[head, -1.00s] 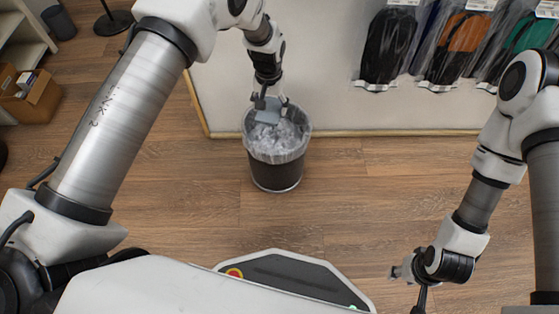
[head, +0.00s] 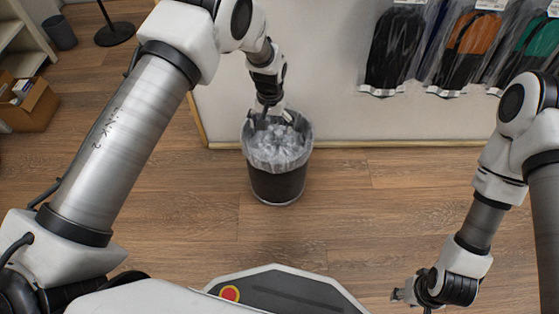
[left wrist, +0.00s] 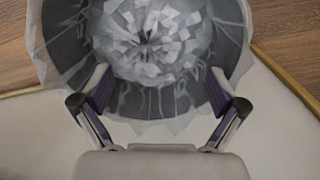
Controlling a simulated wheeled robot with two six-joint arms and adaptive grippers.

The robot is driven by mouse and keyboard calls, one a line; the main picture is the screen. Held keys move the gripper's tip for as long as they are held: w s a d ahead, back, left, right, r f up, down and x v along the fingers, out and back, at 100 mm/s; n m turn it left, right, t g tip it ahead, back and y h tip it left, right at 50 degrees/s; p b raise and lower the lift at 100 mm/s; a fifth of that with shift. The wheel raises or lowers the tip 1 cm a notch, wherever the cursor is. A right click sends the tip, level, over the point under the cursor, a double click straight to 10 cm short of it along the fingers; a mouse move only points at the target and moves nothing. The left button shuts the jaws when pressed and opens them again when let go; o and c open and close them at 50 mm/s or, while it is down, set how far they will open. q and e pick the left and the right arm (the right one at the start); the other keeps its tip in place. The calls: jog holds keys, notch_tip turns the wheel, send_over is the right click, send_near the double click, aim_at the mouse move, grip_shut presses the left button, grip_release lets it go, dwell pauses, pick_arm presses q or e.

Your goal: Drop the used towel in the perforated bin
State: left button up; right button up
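The dark bin (head: 277,186) stands on the floor, lined with a clear bag and holding crumpled whitish-grey material (head: 276,142). Its perforations are too small to make out. In the left wrist view the lined bin (left wrist: 65,55) fills the upper middle. My left gripper (head: 272,119) is over the bin's far rim, pointing down. In the left wrist view its fingers (left wrist: 160,82) are spread wide with nothing between them. I cannot pick out the used towel among the contents. My right gripper (head: 410,292) is low at the right, far from the bin; its fingers are unclear.
A pale panel (head: 320,80) with a wooden edge is behind the bin. Bagged garments (head: 395,50) hang at the back right. A cardboard box (head: 30,105) and a smaller dark bin (head: 60,32) stand at the left. The floor around the lined bin is clear.

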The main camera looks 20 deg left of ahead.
pick_arm(q)
notch_tip(320, 180, up, 12)
dwell(0.6)
